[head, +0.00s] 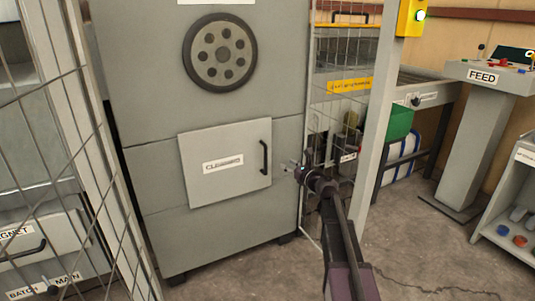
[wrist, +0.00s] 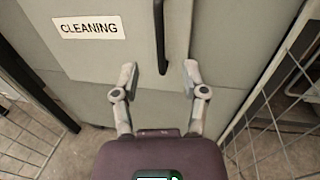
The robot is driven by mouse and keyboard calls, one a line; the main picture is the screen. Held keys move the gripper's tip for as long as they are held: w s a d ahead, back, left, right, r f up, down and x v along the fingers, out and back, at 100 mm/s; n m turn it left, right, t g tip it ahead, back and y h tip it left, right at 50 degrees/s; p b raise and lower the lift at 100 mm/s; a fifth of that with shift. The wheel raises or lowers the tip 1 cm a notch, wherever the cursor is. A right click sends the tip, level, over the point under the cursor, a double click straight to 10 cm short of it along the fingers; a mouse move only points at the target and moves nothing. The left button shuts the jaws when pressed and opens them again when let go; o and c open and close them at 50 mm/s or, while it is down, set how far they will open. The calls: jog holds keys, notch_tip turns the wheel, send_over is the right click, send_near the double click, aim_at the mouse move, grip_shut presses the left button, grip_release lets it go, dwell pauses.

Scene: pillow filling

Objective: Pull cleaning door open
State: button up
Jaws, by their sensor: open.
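The cleaning door (head: 226,163) is a light grey square panel low on the grey machine, with a "CLEANING" label. It looks closed, lying flat against the machine front. Its black vertical handle (head: 264,157) is near the door's right edge. My gripper (head: 289,168) is just right of the handle in the head view. In the wrist view my gripper (wrist: 160,80) is open and empty, fingers spread. The handle (wrist: 160,35) runs down from the top edge, and its lower end lies between the fingertips in the picture. I cannot tell whether the fingers reach around it.
A mesh fence panel (head: 325,120) with a grey post stands right of the machine, close to my arm. Another mesh fence (head: 85,150) stands at left. A FEED pedestal (head: 480,130) and a green bin (head: 398,124) are at right. Cracked floor is open at lower right.

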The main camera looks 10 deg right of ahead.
jog(key=x, duration=1.3)
jog(key=shift+w+a, duration=0.25)
jog(key=shift+w, duration=0.05)
jog(key=shift+c, duration=0.2)
grip_shut()
jog(key=shift+d, duration=0.1)
